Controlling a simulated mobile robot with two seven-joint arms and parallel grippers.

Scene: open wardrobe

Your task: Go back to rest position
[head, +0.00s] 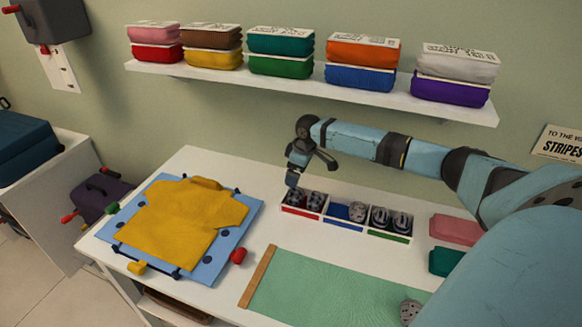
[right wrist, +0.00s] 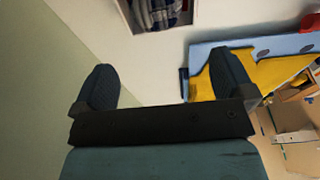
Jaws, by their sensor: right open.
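My right arm reaches in from the right in the head view, under the shelf. My right gripper (head: 311,172) is open and empty, above the table behind the sectioned tray. In the right wrist view its two fingers are spread wide apart with nothing between them (right wrist: 166,82). My left gripper is not in view. A yellow shirt (head: 185,218) lies flat on a blue board (head: 243,222) at the table's left; both show partly in the right wrist view.
The tray (head: 330,226) holds several rolled items in its sections. A wall shelf (head: 310,88) carries folded cloth stacks above my right arm. A green mat (head: 330,285) lies at the front. Pink (head: 455,229) and green (head: 445,260) folded cloths lie at the right.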

